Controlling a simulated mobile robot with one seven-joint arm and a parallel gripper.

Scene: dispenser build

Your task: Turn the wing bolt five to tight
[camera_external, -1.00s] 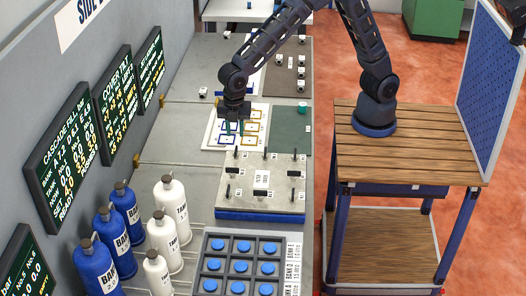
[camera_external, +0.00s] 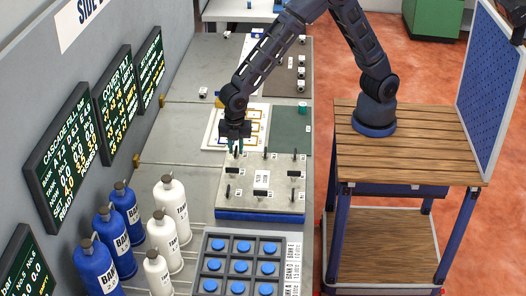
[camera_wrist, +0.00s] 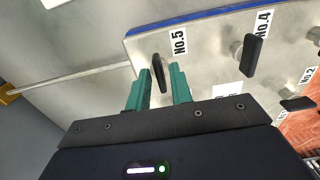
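The wing bolt five (camera_wrist: 158,78) is a dark, flat wing next to the printed "No.5" label on a grey plate (camera_wrist: 203,52) in the wrist view. My gripper (camera_wrist: 160,70) has two teal fingers, apart. The bolt's wing shows between the fingertips; I cannot tell whether either finger touches it. In the external view my gripper (camera_external: 236,147) points down over the far left corner of the blue-edged plate (camera_external: 278,177). The bolt is hard to make out there behind the fingers.
The No.4 wing bolt (camera_wrist: 253,53) stands to the right in the wrist view, with more bolts beyond it. A tray of blue round caps (camera_external: 205,263) lies nearer in the external view. Several bottles (camera_external: 173,208) stand to the left. A white board (camera_external: 212,133) lies behind.

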